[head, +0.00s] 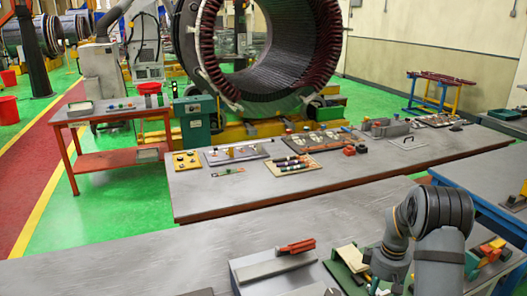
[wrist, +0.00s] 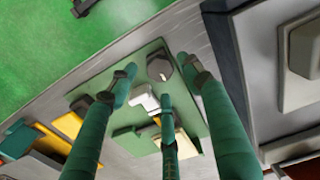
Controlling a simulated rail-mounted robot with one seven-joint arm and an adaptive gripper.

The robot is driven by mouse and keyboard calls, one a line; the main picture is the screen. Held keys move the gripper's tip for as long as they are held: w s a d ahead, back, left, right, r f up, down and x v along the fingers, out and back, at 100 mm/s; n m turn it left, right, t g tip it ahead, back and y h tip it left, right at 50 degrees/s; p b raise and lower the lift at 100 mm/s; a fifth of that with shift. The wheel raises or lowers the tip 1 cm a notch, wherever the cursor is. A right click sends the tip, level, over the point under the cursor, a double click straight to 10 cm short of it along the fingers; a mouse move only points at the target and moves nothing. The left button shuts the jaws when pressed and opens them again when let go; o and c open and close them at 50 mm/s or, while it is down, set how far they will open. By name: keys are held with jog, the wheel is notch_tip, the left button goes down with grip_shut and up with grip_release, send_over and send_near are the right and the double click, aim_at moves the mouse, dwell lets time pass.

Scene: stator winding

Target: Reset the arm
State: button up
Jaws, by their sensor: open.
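My arm (head: 438,215) is at the lower right of the head view, bent down over the near bench. My gripper (wrist: 155,88) shows in the wrist view with its green fingers spread apart. It is open, and nothing is visibly held between the fingers. It points down over a green tray (wrist: 128,110) with a white part (wrist: 145,102), a dark round part (wrist: 160,68) and pale blocks. The fingers cover part of the tray. I cannot tell whether the fingertips touch anything.
The grey near bench (head: 215,245) is clear at left. A grey tray with a red-handled part (head: 296,247) lies left of the arm. Coloured blocks (head: 490,250) lie to its right. A second bench (head: 215,200) with several part boards stands behind, before the big stator (head: 183,45).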

notch_tip(320, 180, up, 9)
notch_tip(320, 180, down, 12)
jog(key=shift+s+r, duration=0.1)
jog(key=shift+r+m, duration=0.1)
jog(key=shift+m, duration=0.7)
jog(key=m, duration=0.2)
jog(key=shift+m+p, duration=0.3)
jog(key=shift+p, duration=0.1)
jog(key=m+p, duration=0.1)
jog(key=m, duration=0.4)
jog(key=shift+r, duration=0.1)
jog(key=m+p, duration=0.3)
jog(key=m, duration=0.1)
jog(key=shift+r+m, duration=0.1)
jog(key=shift+m, duration=0.3)
jog(key=m+p, duration=0.3)
jog(key=m, duration=0.1)
jog(key=shift+w+r+b, duration=0.2)
jog(key=shift+r+b, duration=0.55)
jog(key=shift+r, duration=0.1)
jog(key=shift+s+r, duration=0.1)
jog(key=shift+r, duration=0.55)
